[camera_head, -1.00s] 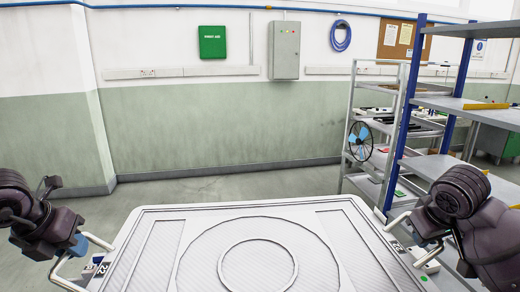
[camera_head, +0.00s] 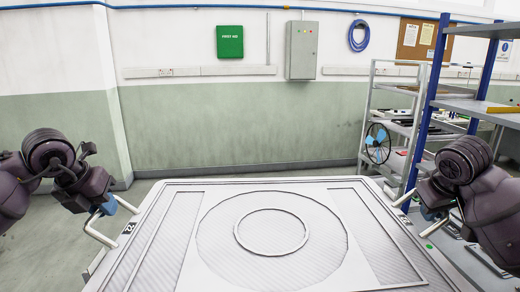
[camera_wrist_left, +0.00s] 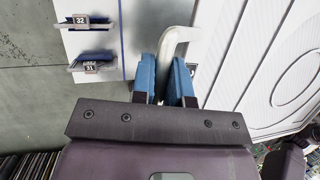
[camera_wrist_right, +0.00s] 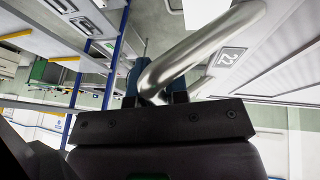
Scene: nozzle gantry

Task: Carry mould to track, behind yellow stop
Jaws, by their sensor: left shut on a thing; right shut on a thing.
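The mould (camera_head: 190,235) is a large white ribbed plate with a raised ring on top, seen flat in front of me in the head view. My left gripper (camera_head: 108,207) is shut on its left bar handle (camera_head: 96,232). In the left wrist view, the blue fingers (camera_wrist_left: 175,82) clasp that handle (camera_wrist_left: 179,36). My right gripper (camera_head: 428,212) is shut on the right handle, whose silver bar (camera_wrist_right: 205,45) fills the right wrist view beside a "22" label. I cannot make out the track. Whether a yellow strip (camera_head: 503,110) on the shelves is the stop, I cannot tell.
A blue-post shelf rack (camera_head: 430,90) stands at the right, with a light trolley (camera_head: 372,110) and a blue-bladed fan wheel (camera_head: 377,143) beside it. The wall behind carries a green first-aid box (camera_head: 230,42) and a grey cabinet (camera_head: 301,50). Bare floor shows between mould and wall.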

